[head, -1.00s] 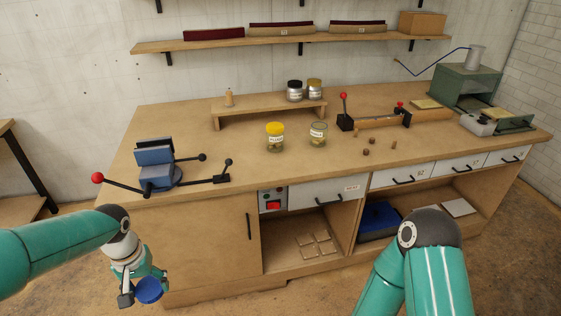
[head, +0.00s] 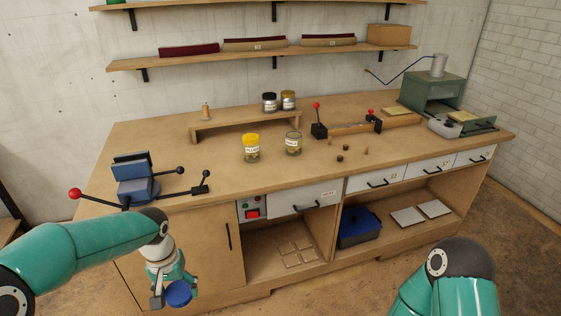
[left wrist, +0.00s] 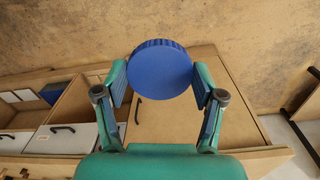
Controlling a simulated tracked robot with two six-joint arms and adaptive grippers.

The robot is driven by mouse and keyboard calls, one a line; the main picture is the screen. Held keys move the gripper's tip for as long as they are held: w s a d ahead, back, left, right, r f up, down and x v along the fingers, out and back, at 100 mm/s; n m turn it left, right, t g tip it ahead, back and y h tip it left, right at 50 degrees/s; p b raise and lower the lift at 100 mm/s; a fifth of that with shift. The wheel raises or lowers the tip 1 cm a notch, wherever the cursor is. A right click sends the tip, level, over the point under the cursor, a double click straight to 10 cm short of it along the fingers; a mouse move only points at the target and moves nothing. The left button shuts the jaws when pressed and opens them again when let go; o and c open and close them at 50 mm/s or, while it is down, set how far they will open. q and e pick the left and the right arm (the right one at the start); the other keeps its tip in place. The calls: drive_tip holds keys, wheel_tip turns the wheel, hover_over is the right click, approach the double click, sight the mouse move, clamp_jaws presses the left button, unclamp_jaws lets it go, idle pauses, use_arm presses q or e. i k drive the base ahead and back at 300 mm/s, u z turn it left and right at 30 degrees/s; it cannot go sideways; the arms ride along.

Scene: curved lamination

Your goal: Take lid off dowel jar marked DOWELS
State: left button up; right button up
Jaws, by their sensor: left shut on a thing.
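My left gripper (head: 170,292) is shut on a round blue lid (head: 179,293), held in front of the bench's lower left door. In the left wrist view the lid (left wrist: 160,70) sits between the two fingers of the gripper (left wrist: 160,85). A clear jar (head: 293,144) without a lid stands upright on the bench, with something brownish inside; its label is too small to read. Beside it on the left stands a jar with a yellow lid (head: 251,148); its label is also too small to read. My right gripper is out of view.
A blue clamp device (head: 137,178) with red-knobbed lever stands at the bench's left. Small brown pieces (head: 346,147) lie right of the open jar. The bench front between the clamp and jars is clear.

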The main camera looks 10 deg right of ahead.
sight(293, 138)
drive_tip(key=z, duration=0.05)
drive_tip(key=i, duration=1)
